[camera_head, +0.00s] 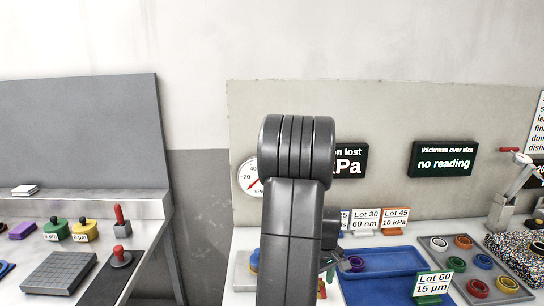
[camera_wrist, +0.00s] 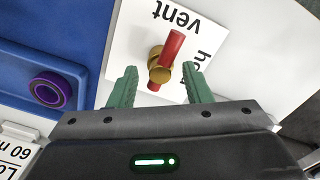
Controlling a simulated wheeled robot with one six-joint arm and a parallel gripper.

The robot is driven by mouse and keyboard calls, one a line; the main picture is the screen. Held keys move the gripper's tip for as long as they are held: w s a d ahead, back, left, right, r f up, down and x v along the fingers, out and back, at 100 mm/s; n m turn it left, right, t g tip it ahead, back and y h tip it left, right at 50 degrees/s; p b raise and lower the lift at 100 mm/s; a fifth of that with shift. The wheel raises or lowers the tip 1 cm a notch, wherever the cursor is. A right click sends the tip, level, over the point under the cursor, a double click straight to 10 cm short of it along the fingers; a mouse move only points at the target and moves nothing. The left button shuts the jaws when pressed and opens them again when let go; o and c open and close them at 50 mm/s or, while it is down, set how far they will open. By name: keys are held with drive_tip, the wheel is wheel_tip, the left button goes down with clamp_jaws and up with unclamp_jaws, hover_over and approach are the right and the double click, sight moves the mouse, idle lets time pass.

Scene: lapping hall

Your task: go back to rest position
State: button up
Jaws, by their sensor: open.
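My gripper (camera_wrist: 160,88) shows in the wrist view with its two green fingers spread apart. Between and beyond the fingertips is a brass valve with a red handle (camera_wrist: 172,45), on a white plate (camera_wrist: 128,60) lettered "vent". Nothing is clamped between the fingers; I cannot tell how close they are to the valve. In the head view my arm stands upright in the middle and hides most of the gripper and the valve.
A blue tray (camera_head: 385,262) holds a purple ring (camera_wrist: 50,90). A "Lot 60" sign (camera_head: 433,285) stands at its front. A grey tray (camera_head: 440,243) with several coloured rings lies right. A gauge (camera_head: 248,177) hangs behind my arm. A bench with a grey plate (camera_head: 60,272) stands left.

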wheel_tip(320, 180, up, 14)
wheel_tip(320, 180, down, 14)
drive_tip(key=shift+f, duration=0.1)
drive_tip(key=m, duration=0.3)
drive_tip(key=shift+m, duration=0.3)
drive_tip(key=m+p, duration=0.1)
drive_tip(key=m, duration=0.3)
drive_tip(key=shift+m, duration=0.4)
drive_tip(key=m+p, duration=0.1)
drive_tip(key=m, duration=0.3)
drive_tip(key=shift+m, duration=0.3)
drive_tip(key=shift+m+p, duration=0.55)
drive_tip(key=shift+m, duration=1.15)
